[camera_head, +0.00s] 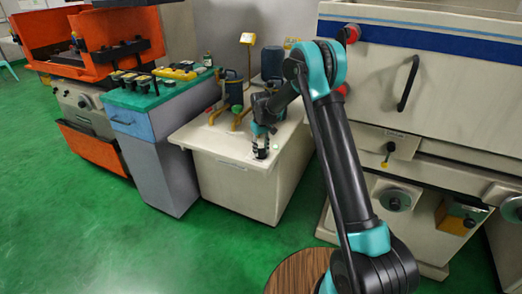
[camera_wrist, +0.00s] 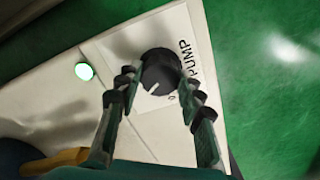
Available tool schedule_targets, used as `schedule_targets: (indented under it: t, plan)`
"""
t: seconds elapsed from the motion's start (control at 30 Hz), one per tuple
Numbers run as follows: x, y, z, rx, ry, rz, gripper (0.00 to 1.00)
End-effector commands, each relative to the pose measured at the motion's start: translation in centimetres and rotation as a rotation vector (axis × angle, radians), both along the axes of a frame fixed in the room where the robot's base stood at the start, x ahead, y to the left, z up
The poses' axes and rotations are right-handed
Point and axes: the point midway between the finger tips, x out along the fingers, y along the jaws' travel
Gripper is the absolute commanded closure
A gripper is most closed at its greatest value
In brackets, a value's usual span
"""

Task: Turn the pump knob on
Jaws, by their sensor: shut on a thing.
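The pump knob (camera_wrist: 159,72) is round and black with a short white pointer line on its face. It sits on a white plate (camera_wrist: 140,40) marked PUMP, with a small, partly hidden mark below it. The pointer line slants toward the lower left in the wrist view. My gripper (camera_wrist: 158,85) has one finger on each side of the knob and is shut on it. In the head view my gripper (camera_head: 261,152) reaches down to the front top edge of the cream tank cabinet (camera_head: 235,185); the knob cannot be made out there.
A bright white-green button (camera_wrist: 84,71) is left of the plate. Pumps and pipes (camera_head: 232,90) stand on the cabinet behind my gripper. A blue-grey tool cabinet (camera_head: 160,150) stands to the left, a large cream machine (camera_head: 430,80) to the right. Green floor is open in front.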

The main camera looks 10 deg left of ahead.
Motion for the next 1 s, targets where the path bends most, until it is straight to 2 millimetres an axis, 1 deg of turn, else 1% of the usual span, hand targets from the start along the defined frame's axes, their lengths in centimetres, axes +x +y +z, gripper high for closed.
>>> schedule_targets:
  t: [0.3, 0.5, 0.7, 1.0]
  plan:
    - [0.04, 0.01, 0.03, 0.0, -0.001, -0.278, 0.92]
    - [0.04, 0.02, 0.03, 0.0, -0.001, -0.407, 0.92]
    - [0.04, 0.02, 0.03, 0.0, -0.001, -0.49, 0.92]
    - [0.05, 0.02, 0.03, 0.0, -0.001, -0.533, 0.92]
